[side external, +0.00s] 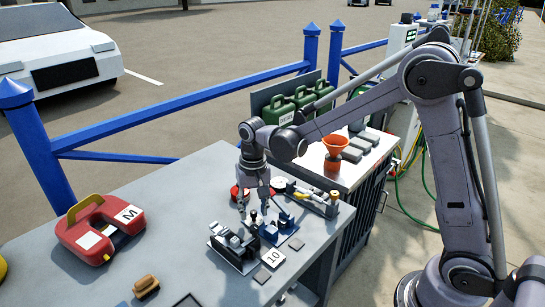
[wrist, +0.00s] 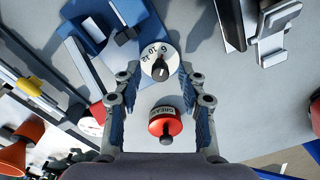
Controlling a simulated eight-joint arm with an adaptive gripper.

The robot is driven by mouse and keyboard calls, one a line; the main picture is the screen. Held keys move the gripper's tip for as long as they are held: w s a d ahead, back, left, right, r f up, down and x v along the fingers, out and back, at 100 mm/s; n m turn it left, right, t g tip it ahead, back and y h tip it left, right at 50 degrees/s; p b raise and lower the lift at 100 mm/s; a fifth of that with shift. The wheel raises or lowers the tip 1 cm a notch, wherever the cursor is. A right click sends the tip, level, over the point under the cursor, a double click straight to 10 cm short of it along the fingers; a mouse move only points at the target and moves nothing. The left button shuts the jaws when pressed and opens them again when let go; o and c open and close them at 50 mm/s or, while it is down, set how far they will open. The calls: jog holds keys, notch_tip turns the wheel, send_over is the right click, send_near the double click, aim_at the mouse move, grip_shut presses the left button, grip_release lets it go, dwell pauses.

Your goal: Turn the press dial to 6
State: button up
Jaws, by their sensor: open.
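The press dial (wrist: 146,62) is a white disc with black numbers and a black knob (wrist: 159,69) at its middle, in the upper middle of the wrist view. It sits at the edge of the blue press (wrist: 92,38), which also shows on the bench in the side external view (side external: 286,222). My gripper (wrist: 160,78) is open, with its fingertips to either side of the dial's near part and nothing held. In the side external view my gripper (side external: 254,205) points down beside the press. The dial's exact reading is too small to tell.
A red grease tin (wrist: 166,126) stands below the dial in the wrist view. A grey device (side external: 232,243) and a card marked 10 (side external: 273,259) lie near the press.

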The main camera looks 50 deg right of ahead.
aim_at(255, 211)
notch_tip(255, 211, up, 12)
jog(key=shift+d, duration=0.15)
dwell(0.5)
jog(key=shift+s, duration=0.1)
jog(key=shift+c, duration=1.3)
notch_tip(255, 211, down, 12)
jog(key=shift+n, duration=1.2)
grip_shut()
